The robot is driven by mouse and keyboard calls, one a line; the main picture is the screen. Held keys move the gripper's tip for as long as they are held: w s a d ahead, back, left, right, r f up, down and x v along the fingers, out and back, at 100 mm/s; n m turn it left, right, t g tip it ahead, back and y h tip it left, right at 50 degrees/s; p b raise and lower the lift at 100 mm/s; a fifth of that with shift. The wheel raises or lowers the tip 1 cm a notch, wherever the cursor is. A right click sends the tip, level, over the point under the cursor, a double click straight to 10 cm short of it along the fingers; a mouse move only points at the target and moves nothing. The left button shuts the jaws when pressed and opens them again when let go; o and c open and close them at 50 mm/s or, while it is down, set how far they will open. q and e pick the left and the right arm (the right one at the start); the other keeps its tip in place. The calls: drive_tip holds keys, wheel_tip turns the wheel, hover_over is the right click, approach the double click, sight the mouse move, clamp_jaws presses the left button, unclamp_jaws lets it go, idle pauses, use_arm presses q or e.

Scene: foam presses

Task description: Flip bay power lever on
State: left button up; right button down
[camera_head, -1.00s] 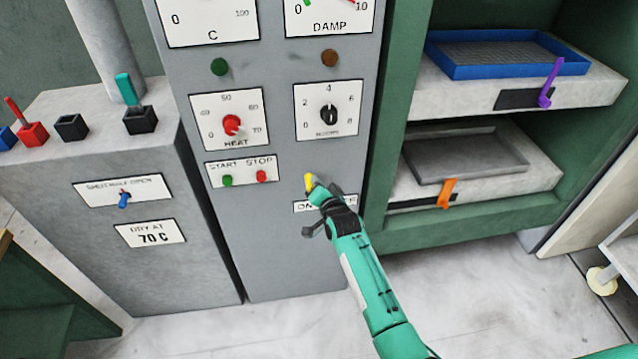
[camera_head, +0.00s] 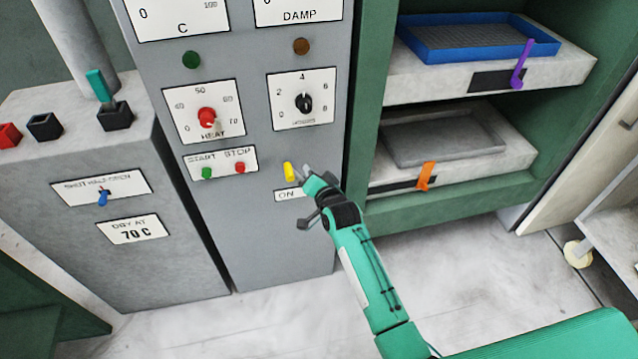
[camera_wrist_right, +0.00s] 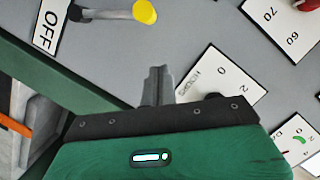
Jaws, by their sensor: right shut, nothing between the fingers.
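The bay power lever, with a yellow grip (camera_head: 289,172), sticks out from the grey control panel (camera_head: 270,250), above a label (camera_head: 287,195) reading "ON" that my gripper partly covers. In the right wrist view the yellow knob (camera_wrist_right: 145,11) shows at the top, on a grey shaft from a dark pivot, with an "OFF" label (camera_wrist_right: 48,30) near the pivot. My right gripper (camera_head: 306,172) is shut and empty, just right of the lever. Its closed fingers (camera_wrist_right: 158,83) point at the panel, with a gap to the knob in the wrist view. My left gripper is out of view.
Start and stop buttons (camera_head: 223,170) lie left of the lever, with the heat dial (camera_head: 206,118) and hours dial (camera_head: 303,102) above. The green press frame (camera_head: 358,150) stands close on the right, with an orange lever (camera_head: 426,176) on its lower shelf.

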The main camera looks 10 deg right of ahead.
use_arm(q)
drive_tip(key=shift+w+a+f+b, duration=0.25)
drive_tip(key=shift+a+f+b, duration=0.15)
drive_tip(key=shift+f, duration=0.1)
use_arm(e)
drive_tip(key=v, duration=0.5)
drive_tip(key=shift+s, duration=0.1)
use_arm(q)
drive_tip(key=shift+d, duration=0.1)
use_arm(e)
drive_tip(key=shift+d, duration=0.1)
